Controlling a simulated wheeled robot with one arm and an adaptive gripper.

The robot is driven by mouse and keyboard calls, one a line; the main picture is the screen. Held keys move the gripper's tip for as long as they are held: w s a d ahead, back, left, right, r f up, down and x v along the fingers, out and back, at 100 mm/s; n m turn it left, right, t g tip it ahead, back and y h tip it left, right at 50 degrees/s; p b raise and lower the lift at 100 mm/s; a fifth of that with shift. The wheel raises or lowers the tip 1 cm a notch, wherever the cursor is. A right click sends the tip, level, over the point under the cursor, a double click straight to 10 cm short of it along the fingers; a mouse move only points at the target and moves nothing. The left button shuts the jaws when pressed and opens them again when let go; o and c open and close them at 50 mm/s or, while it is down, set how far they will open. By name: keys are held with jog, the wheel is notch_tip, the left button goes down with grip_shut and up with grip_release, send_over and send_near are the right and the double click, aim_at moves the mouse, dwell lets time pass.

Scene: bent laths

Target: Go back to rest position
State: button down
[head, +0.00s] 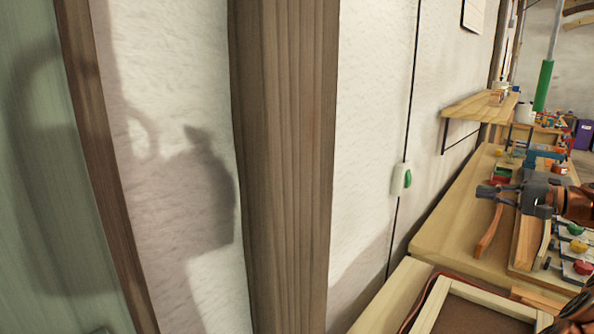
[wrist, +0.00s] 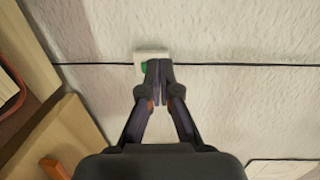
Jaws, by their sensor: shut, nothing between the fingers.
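My gripper (head: 487,191) is at the right in the head view, above the wooden workbench and pointing left toward the wall. Its fingers are together with nothing between them. The wrist view shows the closed fingertips (wrist: 158,66) overlapping a small white switch box with a green button. That switch box (head: 401,180) is fixed to the white wall on a black cable. In the head view there is a gap between the fingertips and the switch box. In the wrist view the box (wrist: 140,56) is partly hidden behind the fingers.
The workbench (head: 450,232) runs along the wall, with an orange-brown handle below my gripper and clamps at the right. A wooden shelf (head: 470,108) juts from the wall above. A wooden post (head: 285,170) stands left. A wooden frame (head: 428,305) lies in front.

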jog(key=s+a+f+n+g, duration=0.1)
jog(key=s+a+n+g, duration=0.15)
jog(key=a, duration=1.15)
jog(key=s+a+n+g, duration=0.15)
jog(key=a+g, duration=0.25)
jog(key=a, duration=1)
jog(key=s+a+f+g+h, duration=0.2)
jog(key=s+a+f+g, duration=0.15)
jog(key=s+a, duration=0.3)
jog(key=s+a+f+n+g+h, duration=0.1)
jog(key=s+a+f+h, duration=0.2)
jog(key=s, duration=0.4)
jog(key=s+a+f+n+g+h, duration=0.1)
jog(key=s+a+f+h, duration=0.1)
jog(key=s+f, duration=0.45)
jog(key=s+d+f+n+h, duration=0.1)
jog(key=s+d+f+h, duration=0.1)
jog(key=s, duration=0.6)
jog(key=s+d+f+n+h, duration=0.1)
jog(key=s+d+f+h, duration=0.2)
jog(key=s, duration=0.6)
notch_tip(320, 180, down, 2)
jog(key=shift+s+d+f+n+g+h, duration=0.25)
jog(key=shift+d+n+g+h, duration=0.05)
jog(key=shift+d, duration=0.9)
